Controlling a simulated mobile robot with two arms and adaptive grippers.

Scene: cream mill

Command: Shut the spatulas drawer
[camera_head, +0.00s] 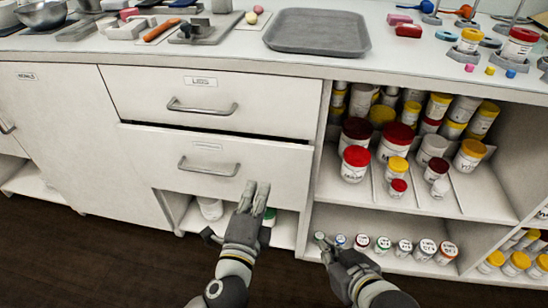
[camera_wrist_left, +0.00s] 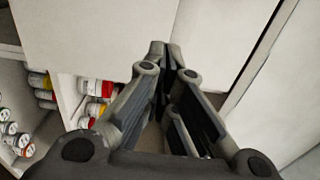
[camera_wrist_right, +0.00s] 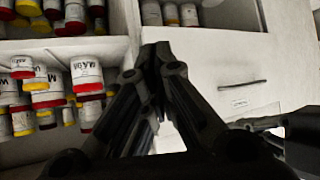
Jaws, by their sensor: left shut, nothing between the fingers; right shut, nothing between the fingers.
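The lower drawer (camera_head: 265,167) sticks out a little from the white cabinet, with a dark gap along its top edge. It has a bar handle (camera_head: 209,167) and a label too small to read, so I cannot confirm that it is the spatulas drawer. The upper drawer (camera_head: 270,105) looks flush and has its own handle (camera_head: 202,107). My left gripper (camera_head: 256,190) is shut and empty, in front of the lower drawer's bottom edge in the picture; contact cannot be told. My right gripper (camera_head: 321,240) is shut and empty, lower right of it, before the open shelves.
Open shelves (camera_head: 430,208) with several lidded jars stand right of the drawers. The countertop above holds a grey tray (camera_head: 318,32) and small tools. A plain cabinet door (camera_head: 75,130) is at the left. Dark floor (camera_head: 80,255) is clear at the lower left.

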